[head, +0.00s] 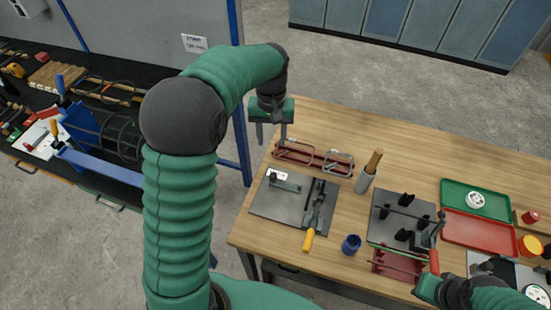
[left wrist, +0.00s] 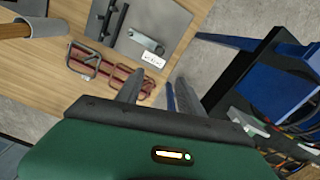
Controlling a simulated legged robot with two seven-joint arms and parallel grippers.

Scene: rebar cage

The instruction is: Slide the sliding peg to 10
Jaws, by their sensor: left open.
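A dark flat plate (head: 262,203) lies at the left end of the wooden table, with a small white label (head: 270,171) at its far left corner. A grey bar-like piece (head: 287,184) sits beside the label; it also shows in the left wrist view (left wrist: 146,40). I cannot tell for sure which part is the sliding peg, and the number 10 is not readable. My left gripper (head: 271,134) is open and empty above the table's far left edge, beyond the plate. Its fingers (left wrist: 158,92) show apart in the left wrist view. My right gripper (head: 428,287) is at the front right; its fingers are unclear.
Red racks with metal clamps (head: 315,160) stand just beyond the plate. A cup with a wooden handle (head: 366,180), blue cup (head: 351,244) and green tray (head: 456,190) stand to the right. A blue frame post (head: 241,130) is left.

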